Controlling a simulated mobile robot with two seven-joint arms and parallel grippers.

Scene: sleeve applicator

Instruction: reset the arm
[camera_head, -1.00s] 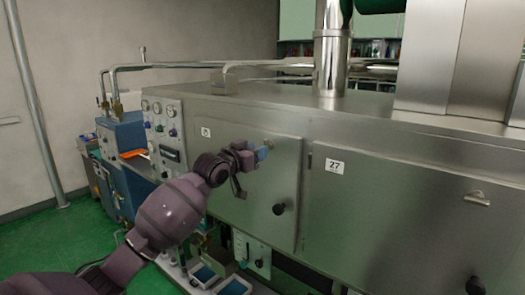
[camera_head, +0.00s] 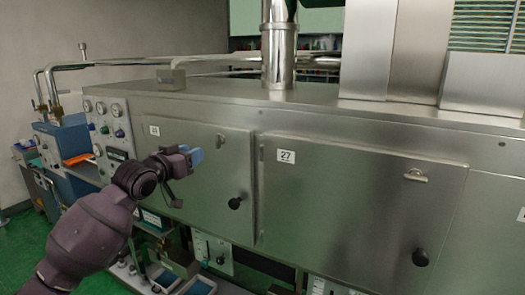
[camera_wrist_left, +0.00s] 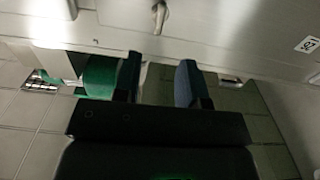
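My left arm comes in from the lower left in the head view, and its gripper (camera_head: 184,172) is in front of the steel machine's left door (camera_head: 205,200). In the left wrist view the two fingers of the left gripper (camera_wrist_left: 158,82) stand apart with a gap between them, and I see nothing held there. My right gripper is not in either view.
The large steel machine (camera_head: 330,125) fills most of the head view, with black door knobs (camera_head: 234,203) and a door marked 27 (camera_head: 350,215). A gauge panel (camera_head: 108,135) and blue unit (camera_head: 66,145) stand at left. Green floor (camera_head: 20,250) shows lower left.

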